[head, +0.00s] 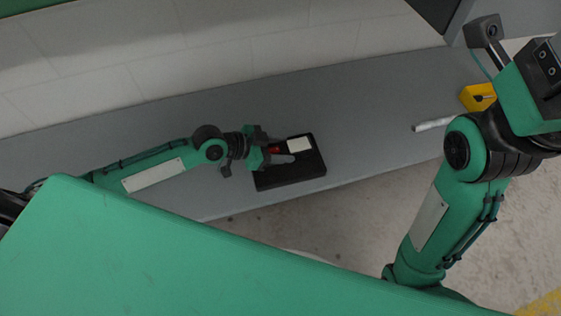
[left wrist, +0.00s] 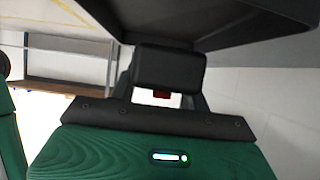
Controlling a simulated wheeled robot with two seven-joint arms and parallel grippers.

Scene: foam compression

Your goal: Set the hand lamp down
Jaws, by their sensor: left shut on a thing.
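My left gripper (head: 281,152) points right over the grey surface, shut on the hand lamp. The lamp shows a red part (head: 274,150) between the fingers and a pale flat face (head: 299,144) just beyond them. In the left wrist view a dark block (left wrist: 168,70) with a small red spot below it sits between the fingers and seems to be the lamp. A black rectangular tray or pad (head: 292,177) lies below the lamp; I cannot tell if they touch. My right gripper (head: 540,82) is cut off at the right edge, its fingertips out of sight.
The long grey bench (head: 370,110) runs along a pale block wall (head: 220,50). A white tube (head: 433,125) and a yellow object (head: 478,97) lie toward its right end. The bench is bare between the black pad and the tube. Its front edge runs close by the pad.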

